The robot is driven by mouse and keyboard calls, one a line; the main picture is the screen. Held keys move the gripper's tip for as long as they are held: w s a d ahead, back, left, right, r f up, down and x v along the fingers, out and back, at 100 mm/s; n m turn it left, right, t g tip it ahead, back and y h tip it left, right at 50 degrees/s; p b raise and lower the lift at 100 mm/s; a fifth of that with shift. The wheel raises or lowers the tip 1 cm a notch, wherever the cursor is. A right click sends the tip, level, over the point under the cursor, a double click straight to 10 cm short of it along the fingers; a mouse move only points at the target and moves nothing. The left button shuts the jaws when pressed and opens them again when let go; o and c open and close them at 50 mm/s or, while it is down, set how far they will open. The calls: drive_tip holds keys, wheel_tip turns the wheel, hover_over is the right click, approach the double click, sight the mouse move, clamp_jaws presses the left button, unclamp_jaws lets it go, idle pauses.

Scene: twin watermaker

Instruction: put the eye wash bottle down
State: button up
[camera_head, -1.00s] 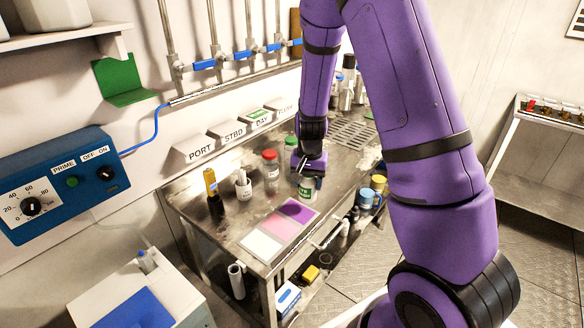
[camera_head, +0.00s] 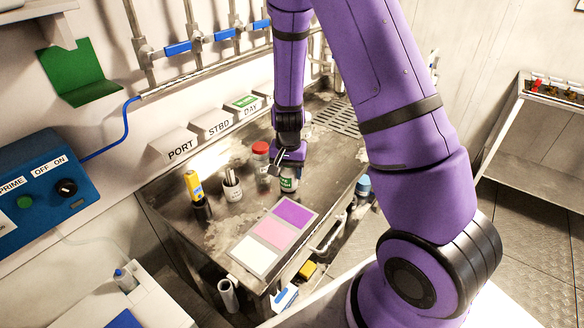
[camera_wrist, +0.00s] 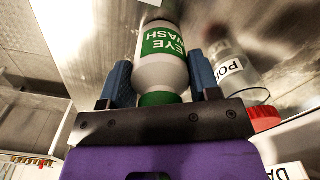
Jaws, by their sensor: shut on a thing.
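The eye wash bottle (camera_head: 288,184) is white with a green label and a green cap. My gripper (camera_head: 288,163) is above it, pointing down, and shut on its upper part. In the wrist view the bottle (camera_wrist: 163,45) sits between the two blue fingers, cap toward the palm, with its label upside down in the picture. It looks upright over the steel bench (camera_head: 215,232), near the front edge and behind the purple square. I cannot tell whether its base touches the bench.
A red-capped jar (camera_head: 262,162) stands close to its left; it also shows in the wrist view (camera_wrist: 233,70). A three-colour card (camera_head: 273,233) lies in front. A blue-lidded container (camera_head: 362,186) is at right.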

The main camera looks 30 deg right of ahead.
drive_tip(key=shift+f, duration=0.1)
drive_tip(key=o, duration=0.6)
drive_tip(key=shift+f, duration=0.1)
drive_tip(key=o, duration=0.4)
drive_tip(key=shift+o, duration=0.2)
